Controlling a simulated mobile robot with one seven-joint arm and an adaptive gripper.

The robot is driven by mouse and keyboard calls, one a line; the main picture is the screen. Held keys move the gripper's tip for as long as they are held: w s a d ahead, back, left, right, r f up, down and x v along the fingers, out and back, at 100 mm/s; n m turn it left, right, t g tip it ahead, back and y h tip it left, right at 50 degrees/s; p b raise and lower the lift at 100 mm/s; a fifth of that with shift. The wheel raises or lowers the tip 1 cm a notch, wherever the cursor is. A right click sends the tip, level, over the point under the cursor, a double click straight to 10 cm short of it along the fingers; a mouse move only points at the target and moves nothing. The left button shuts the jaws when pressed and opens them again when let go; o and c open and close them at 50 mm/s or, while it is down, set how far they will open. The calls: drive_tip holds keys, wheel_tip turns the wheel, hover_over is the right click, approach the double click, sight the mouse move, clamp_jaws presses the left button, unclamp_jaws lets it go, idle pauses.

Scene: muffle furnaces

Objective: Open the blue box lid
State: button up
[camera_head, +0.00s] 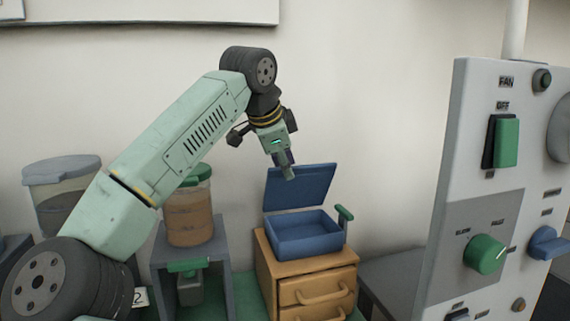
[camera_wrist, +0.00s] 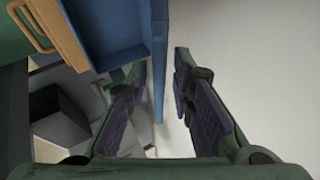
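The blue box (camera_head: 288,246) sits on a wooden drawer cabinet, and its lid (camera_head: 312,188) stands raised, leaning back above the open box. In the wrist view the lid (camera_wrist: 159,60) shows edge-on as a narrow blue strip, with the box interior (camera_wrist: 112,28) to its left. My gripper (camera_head: 286,170) is at the lid's upper left edge in the head view. In the wrist view its fingers are apart (camera_wrist: 162,78), one on each side of the lid, with visible gaps. The far finger is partly hidden in the head view.
The wooden cabinet (camera_head: 318,270) has drawers with handles. A jar with a green lid (camera_head: 188,220) stands on a grey stand at left, and a grey-lidded container (camera_head: 62,172) is farther left. A control panel (camera_head: 470,130) with knobs and switches stands at right. A wall is behind.

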drive_tip(key=shift+o, duration=0.6)
drive_tip(key=v, duration=1.2)
drive_tip(key=shift+f, duration=0.1)
